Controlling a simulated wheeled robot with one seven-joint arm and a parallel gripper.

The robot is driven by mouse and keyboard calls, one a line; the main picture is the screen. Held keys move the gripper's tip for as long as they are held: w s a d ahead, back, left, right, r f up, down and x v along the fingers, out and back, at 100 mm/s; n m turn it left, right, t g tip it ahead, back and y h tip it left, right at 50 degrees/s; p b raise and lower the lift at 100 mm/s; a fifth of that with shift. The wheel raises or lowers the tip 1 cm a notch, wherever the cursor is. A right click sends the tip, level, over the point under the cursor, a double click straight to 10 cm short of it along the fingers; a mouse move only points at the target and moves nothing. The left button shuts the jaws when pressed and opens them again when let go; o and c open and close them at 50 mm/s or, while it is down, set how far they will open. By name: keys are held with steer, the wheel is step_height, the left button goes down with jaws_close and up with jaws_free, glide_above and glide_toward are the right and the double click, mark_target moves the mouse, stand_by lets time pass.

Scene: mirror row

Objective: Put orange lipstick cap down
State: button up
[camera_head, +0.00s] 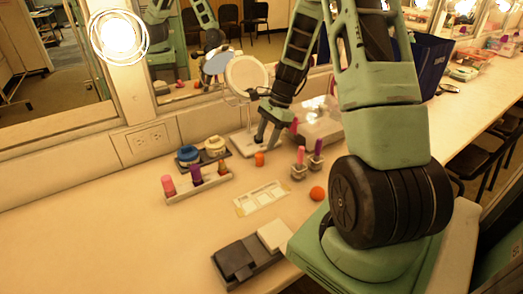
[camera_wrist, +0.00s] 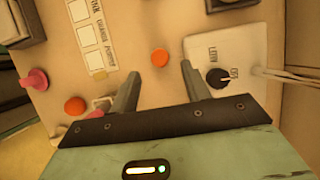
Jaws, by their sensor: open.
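The orange lipstick cap (camera_head: 259,159) stands on the pale counter just below my gripper (camera_head: 267,143) in the head view. In the wrist view the cap (camera_wrist: 160,57) shows as a round orange top between the lines of my two fingers, near their tips. My gripper (camera_wrist: 159,68) is open, and gaps show between the cap and both fingers. A paper card with printed squares (camera_head: 262,197) lies on the counter nearby; it also shows in the wrist view (camera_wrist: 90,32). The cap's lower side is hidden in the wrist view.
A white mirror base with a dark knob (camera_wrist: 218,78) is close to one finger. An orange ball (camera_head: 317,193) and two lipsticks in small stands (camera_head: 300,172) are to the right. A lipstick tray (camera_head: 207,188) is left; dark and white boxes (camera_head: 240,260) are in front.

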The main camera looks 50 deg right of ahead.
steer(key=w+v, duration=0.1)
steer(key=v, duration=0.4)
steer(key=s+a+r+n+g+h, duration=0.1)
steer(key=a+r+n, duration=0.35)
steer(key=a, duration=0.75)
steer(key=s+a+r+n+g, duration=0.1)
steer(key=s+a+n, duration=0.1)
steer(key=a+n, duration=0.85)
steer(key=s+a+r+n+h, duration=0.1)
steer(key=s+a+n+h, duration=0.1)
steer(key=s+a+n, duration=1.1)
steer(key=s+a, duration=0.4)
steer(key=s, duration=0.1)
steer(key=shift+r+t+h, duration=0.4)
steer(key=shift+s+a, duration=0.1)
steer(key=shift+a, duration=0.05)
